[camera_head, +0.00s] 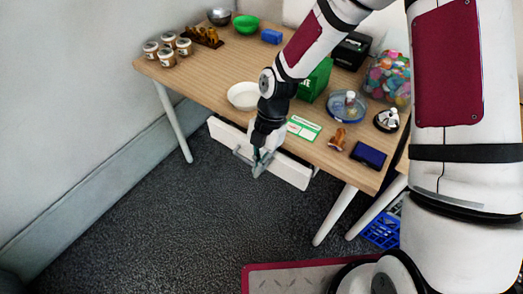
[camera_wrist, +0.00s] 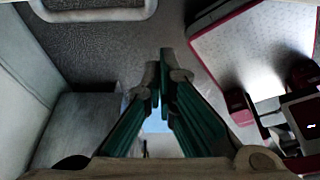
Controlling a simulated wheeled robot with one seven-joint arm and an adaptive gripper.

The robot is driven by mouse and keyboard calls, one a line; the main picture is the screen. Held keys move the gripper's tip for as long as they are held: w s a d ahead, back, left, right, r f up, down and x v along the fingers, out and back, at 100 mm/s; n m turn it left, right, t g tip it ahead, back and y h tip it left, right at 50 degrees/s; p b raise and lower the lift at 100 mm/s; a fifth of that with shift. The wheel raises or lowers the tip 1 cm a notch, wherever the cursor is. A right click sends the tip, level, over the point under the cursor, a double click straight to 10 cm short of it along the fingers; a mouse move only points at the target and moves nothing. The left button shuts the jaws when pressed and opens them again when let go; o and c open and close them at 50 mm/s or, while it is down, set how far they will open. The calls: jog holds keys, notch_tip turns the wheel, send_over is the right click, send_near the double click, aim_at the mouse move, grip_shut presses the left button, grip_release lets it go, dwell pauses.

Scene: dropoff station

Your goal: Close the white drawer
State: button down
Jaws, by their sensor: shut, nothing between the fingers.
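The white drawer (camera_head: 291,171) is under the front edge of the wooden table in the head view. Its long white front stands out a little from the table edge, so it looks partly open; the exact gap is hard to tell. My gripper (camera_head: 259,167) points down at the middle of the drawer front and hides part of it. It is shut and empty. I cannot tell whether it touches the drawer or its grey handle. In the wrist view my gripper (camera_wrist: 160,72) shows its green-sided fingers together, with nothing between them.
The table (camera_head: 205,78) holds a white plate (camera_head: 243,95), a green-and-white card (camera_head: 304,128), a dark blue box (camera_head: 369,155), a brown figurine (camera_head: 337,139) and several jars (camera_head: 168,57). A blue crate (camera_head: 381,231) sits low right.

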jog(key=shift+w+d+r, duration=0.15)
jog(key=shift+w+d, duration=1.1)
jog(key=shift+w, duration=0.3)
jog(key=shift+w+d, duration=0.75)
jog(key=shift+w, duration=0.3)
jog(key=shift+a, duration=0.1)
